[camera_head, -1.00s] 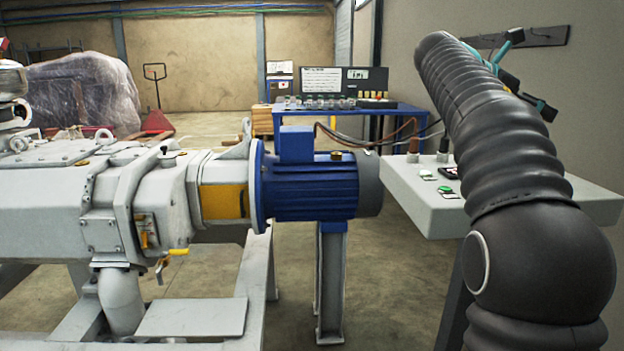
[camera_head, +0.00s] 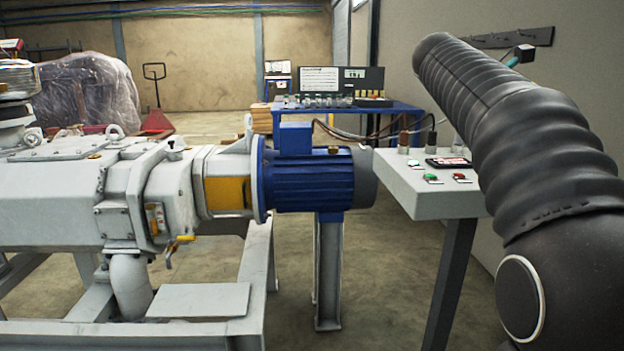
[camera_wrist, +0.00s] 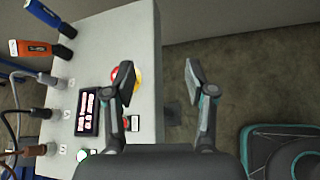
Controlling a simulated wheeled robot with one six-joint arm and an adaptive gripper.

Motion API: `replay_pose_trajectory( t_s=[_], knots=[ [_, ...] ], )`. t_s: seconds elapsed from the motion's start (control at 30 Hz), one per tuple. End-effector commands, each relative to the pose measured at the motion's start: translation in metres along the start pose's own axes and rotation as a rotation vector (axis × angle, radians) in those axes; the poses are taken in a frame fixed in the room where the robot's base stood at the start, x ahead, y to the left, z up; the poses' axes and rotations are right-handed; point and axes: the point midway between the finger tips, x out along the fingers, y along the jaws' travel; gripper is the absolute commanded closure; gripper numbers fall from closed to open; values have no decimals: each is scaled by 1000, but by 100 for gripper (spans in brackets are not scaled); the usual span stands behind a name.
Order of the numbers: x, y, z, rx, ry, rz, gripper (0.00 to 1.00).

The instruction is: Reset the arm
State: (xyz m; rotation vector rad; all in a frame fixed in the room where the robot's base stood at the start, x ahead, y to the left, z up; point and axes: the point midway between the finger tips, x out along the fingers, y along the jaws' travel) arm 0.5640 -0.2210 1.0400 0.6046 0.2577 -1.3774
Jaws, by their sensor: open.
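My gripper (camera_wrist: 158,88) shows in the wrist view with its two fingers spread wide and nothing between them. It is over the right edge of the white control table (camera_wrist: 128,60), with the floor below to the right. In the head view my dark ribbed arm fills the right side and hides the gripper, except for a small teal and black part near the wall. The control table (camera_head: 408,196) stands right of the blue motor (camera_head: 308,180). It bears a green button (camera_head: 432,178), a red button (camera_head: 460,177) and a dark display (camera_head: 447,162).
The grey vacuum pump (camera_head: 60,200) fills the left on its frame. A blue bench (camera_head: 400,108) stands behind. In the wrist view, plugs with cables line the table's left side, including an orange one (camera_wrist: 32,49). The concrete floor (camera_head: 385,270) between motor and table is clear.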

Motion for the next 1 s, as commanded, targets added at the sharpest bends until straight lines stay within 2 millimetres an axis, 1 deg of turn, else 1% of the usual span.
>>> replay_pose_trajectory(
  t_s=[0.17,0.27,0.37,0.4,0.47,0.5,0.67,0.7,0.77,0.8,0.9,1.0],
  knots=[
    [-10,-29,-30,159,118,37,44],
    [-19,-54,-58,296,221,49,44],
    [-29,-85,-91,456,339,39,44],
    [-32,-98,-105,522,387,26,44],
    [-38,-118,-126,623,456,3,44],
    [-42,-132,-141,690,502,-19,44],
    [-57,-190,-200,966,674,-141,44],
    [-60,-205,-215,1035,713,-181,44],
    [-64,-227,-237,1140,767,-248,44],
    [-67,-242,-252,1209,800,-296,44],
    [-72,-275,-285,1363,864,-417,44],
    [-75,-299,-311,1483,905,-522,44]
  ],
)
